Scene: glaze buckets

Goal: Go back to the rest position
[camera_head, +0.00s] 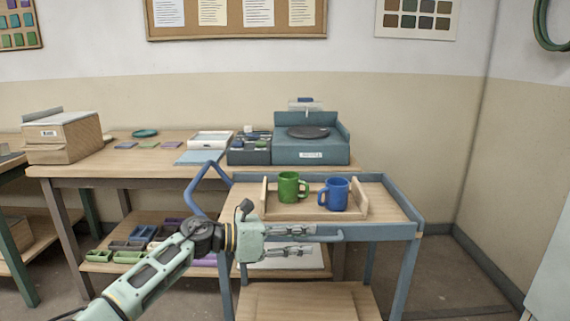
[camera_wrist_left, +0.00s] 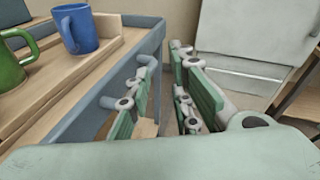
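My left gripper (camera_head: 302,240) is at the front edge of the blue-framed cart (camera_head: 392,232), just below the level of its top. Its two fingers are apart with nothing between them, as the left wrist view (camera_wrist_left: 163,90) also shows. A green mug (camera_head: 288,188) and a blue mug (camera_head: 337,194) stand upright on a wooden tray (camera_head: 290,211) on the cart's top. Both mugs show at the upper left of the left wrist view, the blue mug (camera_wrist_left: 78,30) whole and the green mug (camera_wrist_left: 10,65) cut off. My right gripper is not in view.
A workbench (camera_head: 75,169) behind holds a wooden box (camera_head: 62,137), a grey-blue wheel unit (camera_head: 311,148) and small trays. Coloured bins (camera_head: 125,245) sit on its lower shelf. A pale panel (camera_head: 550,270) stands at far right. Floor between panel and cart is clear.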

